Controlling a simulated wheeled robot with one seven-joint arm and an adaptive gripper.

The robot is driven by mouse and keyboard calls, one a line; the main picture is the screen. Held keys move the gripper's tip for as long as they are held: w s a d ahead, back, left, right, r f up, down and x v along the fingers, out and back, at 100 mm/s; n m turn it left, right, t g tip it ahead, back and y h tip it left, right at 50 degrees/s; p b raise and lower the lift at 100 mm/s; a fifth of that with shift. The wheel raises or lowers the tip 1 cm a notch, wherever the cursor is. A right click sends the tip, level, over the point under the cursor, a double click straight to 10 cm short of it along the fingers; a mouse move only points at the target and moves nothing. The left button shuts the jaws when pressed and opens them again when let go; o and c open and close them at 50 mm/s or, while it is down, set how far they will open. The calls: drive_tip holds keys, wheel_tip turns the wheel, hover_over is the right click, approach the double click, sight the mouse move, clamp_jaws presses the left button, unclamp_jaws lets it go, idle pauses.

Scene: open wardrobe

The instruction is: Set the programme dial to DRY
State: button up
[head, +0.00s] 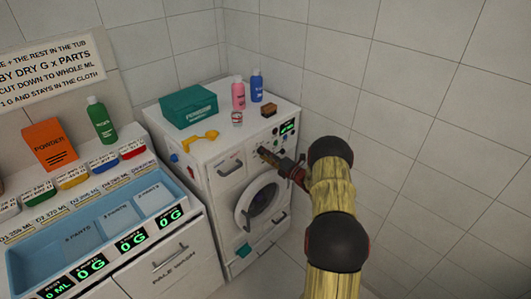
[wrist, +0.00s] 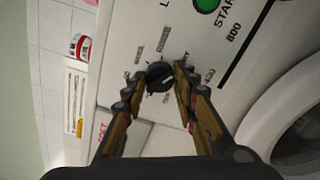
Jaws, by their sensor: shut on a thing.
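The programme dial (wrist: 159,77) is a round black knob on the washing machine's white front panel. Small labels surround it in the wrist view; they are too blurred and tilted to read surely, and I cannot tell which one the dial points to. My gripper (wrist: 158,80) has its two fingers on either side of the dial, shut on it. In the head view my gripper (head: 268,156) reaches the upper front of the washing machine (head: 214,192) and hides the dial. The machine's round door (head: 262,200) is below it.
A green START button (wrist: 207,4) and a black slot line lie near the dial. A blue tub (head: 40,240) is at left; a tiled wall is at right.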

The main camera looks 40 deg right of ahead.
drive_tip(key=shift+f+m, duration=0.2)
drive_tip(key=shift+m, duration=0.2)
drive_tip(key=o, duration=1.2)
drive_tip(key=shift+r, duration=0.15)
drive_tip(key=shift+c, duration=0.2)
drive_tip(key=s+d, duration=0.1)
drive_tip(key=s, duration=1.1)
